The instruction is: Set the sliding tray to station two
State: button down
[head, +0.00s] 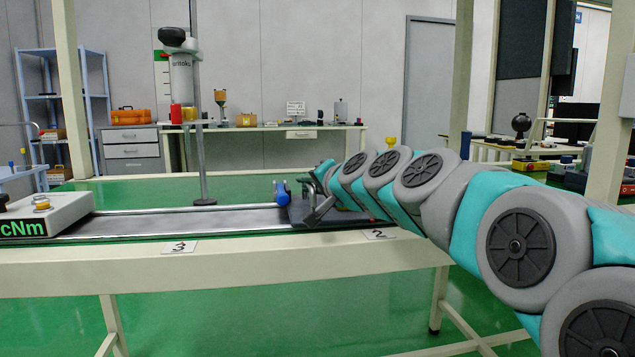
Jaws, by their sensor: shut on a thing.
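The sliding tray (342,218) is a dark flat plate on the long rail track (190,221) of the cream bench. A blue knob (283,193) stands at its left end. The white card marked 2 (380,234) is on the bench front by the tray's right part. The card marked 3 (180,247) is further left. My gripper (316,208) is low over the tray, just right of the blue knob, and is shut on part of the tray. The exact grip point is small and partly hidden by my grey and teal arm, which also covers the tray's right end.
A white device with a green "cNm" display (40,217) stands at the track's left end. A grey post (200,165) rises behind the track. The track between device and tray is clear. Cream uprights (70,90) frame the bench.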

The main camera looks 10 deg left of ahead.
jog(key=c, duration=0.8)
grip_release()
jog(key=shift+c, duration=0.2)
jog(key=shift+d, duration=0.1)
jog(key=v, duration=0.7)
jog(key=shift+s, duration=0.1)
jog(key=shift+s+d, duration=0.2)
